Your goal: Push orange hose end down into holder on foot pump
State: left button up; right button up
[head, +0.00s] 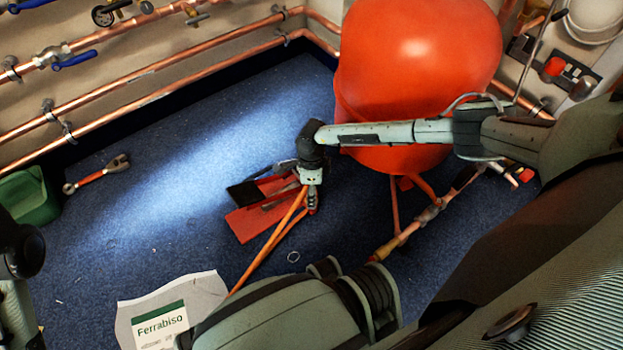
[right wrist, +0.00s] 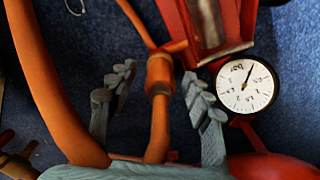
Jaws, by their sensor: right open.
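The red foot pump (head: 252,222) lies on the blue floor in the head view. Its orange hose (head: 268,245) runs toward the lower left. My right gripper (head: 311,207) points down beside the pump. In the right wrist view, my right gripper (right wrist: 158,78) is open, one finger on each side of an orange hose piece with a thicker collar (right wrist: 160,72). The fingers look apart from the collar. The pump's red frame (right wrist: 232,18) and round white gauge (right wrist: 245,86) are to the right. I cannot make out the holder clearly. My left gripper is not in view.
A large red tank (head: 415,60) on legs stands behind my right arm. Copper pipes (head: 150,68) line the wall. A green box (head: 30,197), a red-handled wrench (head: 97,174) and a Ferrabiso sheet (head: 160,325) lie around. The floor left of the pump is mostly clear.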

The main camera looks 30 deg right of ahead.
notch_tip(320, 180, up, 12)
jog(key=shift+f, duration=0.2)
dwell(0.6)
